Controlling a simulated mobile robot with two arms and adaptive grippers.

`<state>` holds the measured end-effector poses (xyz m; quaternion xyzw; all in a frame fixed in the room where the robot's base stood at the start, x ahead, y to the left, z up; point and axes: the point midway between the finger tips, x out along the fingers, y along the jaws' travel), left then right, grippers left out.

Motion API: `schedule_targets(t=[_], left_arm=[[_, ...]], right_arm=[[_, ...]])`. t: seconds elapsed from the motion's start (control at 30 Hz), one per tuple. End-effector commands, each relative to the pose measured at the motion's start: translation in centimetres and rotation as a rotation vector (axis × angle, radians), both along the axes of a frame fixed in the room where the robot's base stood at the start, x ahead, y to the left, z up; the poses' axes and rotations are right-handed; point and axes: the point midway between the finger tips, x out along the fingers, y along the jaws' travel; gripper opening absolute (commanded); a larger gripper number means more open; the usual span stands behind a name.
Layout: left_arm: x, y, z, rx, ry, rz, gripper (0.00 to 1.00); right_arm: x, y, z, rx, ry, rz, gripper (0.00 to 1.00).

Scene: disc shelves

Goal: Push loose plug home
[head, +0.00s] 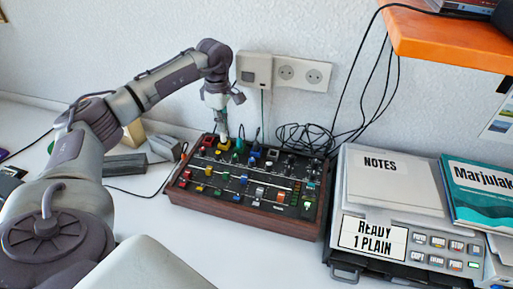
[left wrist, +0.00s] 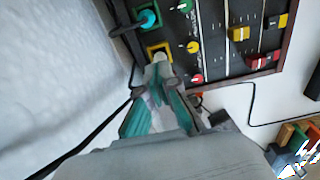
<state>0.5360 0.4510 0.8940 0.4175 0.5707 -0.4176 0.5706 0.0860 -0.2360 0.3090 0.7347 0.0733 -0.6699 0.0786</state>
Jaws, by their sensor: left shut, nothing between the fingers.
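The dark mixer (head: 250,218) with wooden sides lies on the white desk and fills the top of the left wrist view (left wrist: 275,82). My left gripper (head: 222,131) points down at its back edge, over a yellow-framed socket (head: 225,145). In the left wrist view the shut gripper (left wrist: 160,82) meets a pale rounded plug end at this yellow socket (left wrist: 150,50); nothing is held between the fingers. How deep that plug sits is hidden. A teal plug (left wrist: 148,18) stands in the neighbouring green socket with its black cable. My right gripper is not in view.
Dark cables (head: 305,138) lie coiled behind the mixer against the wall. A wall socket (head: 303,73) is above. A device with notes (head: 395,190) stands close on the right, below an orange shelf (head: 440,40). Clear desk lies in front.

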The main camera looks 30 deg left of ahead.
Motion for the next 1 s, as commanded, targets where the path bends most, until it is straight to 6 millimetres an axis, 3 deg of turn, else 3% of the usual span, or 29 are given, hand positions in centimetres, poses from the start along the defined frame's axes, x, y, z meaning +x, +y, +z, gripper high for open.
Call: schedule_targets(t=[1.0], left_arm=[[0.0, 0.0, -1.3, 0.0, 0.001, 0.0, 0.0]], right_arm=[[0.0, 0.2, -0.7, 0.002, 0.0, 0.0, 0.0]])
